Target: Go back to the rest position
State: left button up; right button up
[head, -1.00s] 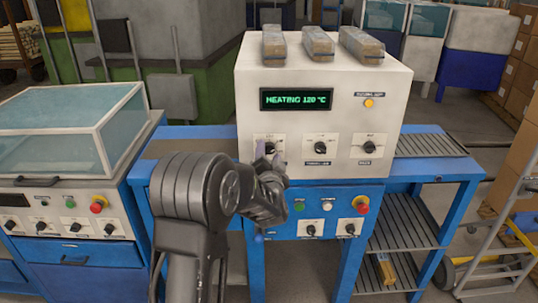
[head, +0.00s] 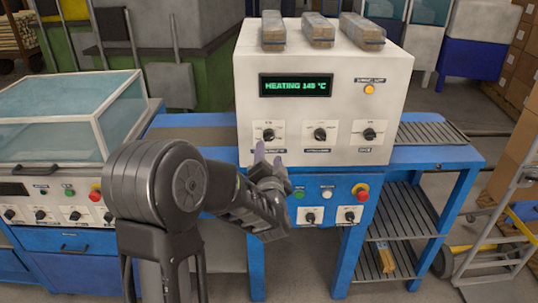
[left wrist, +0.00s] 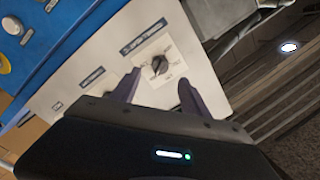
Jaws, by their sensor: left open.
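My left gripper (head: 269,156) is in front of the lower left of a white heating machine (head: 310,110), just below its left black knob (head: 268,135). In the left wrist view its two purple fingers (left wrist: 157,88) are apart with nothing between them. Beyond them the same knob (left wrist: 160,65) shows on the white panel, and the fingers look clear of it. The machine's display (head: 296,86) reads "HEATING 145 °C". My right gripper is not in view.
The machine stands on a blue roller table (head: 440,158). Several wrapped bundles (head: 318,30) lie on top of it. A glass-lidded machine (head: 70,115) stands at the left. A hand truck (head: 500,225) is at the right. Below are a red button (head: 361,192) and smaller knobs (head: 310,216).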

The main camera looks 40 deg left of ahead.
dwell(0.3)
pick_arm(q)
jog(key=s+d+f+n+g+h, duration=0.3)
jog(key=d+f+h, duration=0.7)
jog(key=d+f, duration=1.05)
jog(key=s+d+f+g+h, duration=0.1)
jog(key=s+d+f+g, duration=0.2)
jog(key=s+d+f, duration=0.2)
jog(key=s+d+f+g+h, duration=0.2)
jog(key=s+d+f+g, duration=0.2)
jog(key=s+f, duration=0.5)
jog(key=s+d+f+g+h, duration=0.2)
jog(key=s+d+f, duration=0.5)
jog(key=s, duration=0.6)
jog(key=shift+d+f+n+g, duration=0.3)
jog(key=shift+n+g, duration=0.1)
jog(key=shift+g, duration=0.5)
jog(key=shift+f, duration=0.1)
